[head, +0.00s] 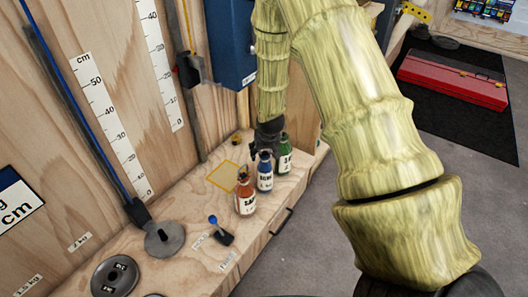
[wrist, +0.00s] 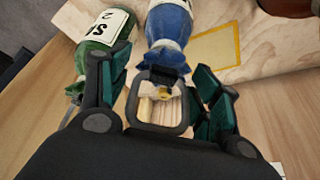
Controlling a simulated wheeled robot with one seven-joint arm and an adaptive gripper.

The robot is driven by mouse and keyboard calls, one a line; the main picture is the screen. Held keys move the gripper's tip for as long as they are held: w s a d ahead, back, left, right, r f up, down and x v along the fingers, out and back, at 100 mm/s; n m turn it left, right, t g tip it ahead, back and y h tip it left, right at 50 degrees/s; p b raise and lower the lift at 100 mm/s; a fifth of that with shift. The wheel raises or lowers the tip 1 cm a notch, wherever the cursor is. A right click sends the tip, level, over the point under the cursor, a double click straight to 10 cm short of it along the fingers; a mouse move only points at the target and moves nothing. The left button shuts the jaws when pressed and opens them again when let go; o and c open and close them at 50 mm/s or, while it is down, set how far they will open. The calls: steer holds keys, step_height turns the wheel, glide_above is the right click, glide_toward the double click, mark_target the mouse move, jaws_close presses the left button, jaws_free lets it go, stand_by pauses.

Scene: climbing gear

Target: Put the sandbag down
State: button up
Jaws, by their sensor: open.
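Three bottle-shaped sandbags with white labels stand on the wooden bench: an orange-brown one (head: 245,193), a blue one (head: 264,172) and a green one (head: 284,155). The task does not say which is meant. My gripper (head: 268,138) is just behind the blue and green ones, partly hidden by them. In the wrist view, my gripper (wrist: 158,88) is open. The flared neck of the blue sandbag (wrist: 170,25) is close in front, between the fingers. The green sandbag (wrist: 100,35) is by the left finger. Whether the fingers touch either is unclear.
A yellow outlined square (head: 222,177) on the bench (head: 185,210) is empty. A small blue-knobbed stand (head: 221,230) and weight plates (head: 165,238) are nearer. A blue box (head: 232,45) hangs on the wall. A red toolbox (head: 452,82) lies on a dark mat.

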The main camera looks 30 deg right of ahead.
mark_target(266, 168)
steer(key=p+v, duration=0.2)
steer(key=v, duration=1)
steer(key=shift+r, duration=0.15)
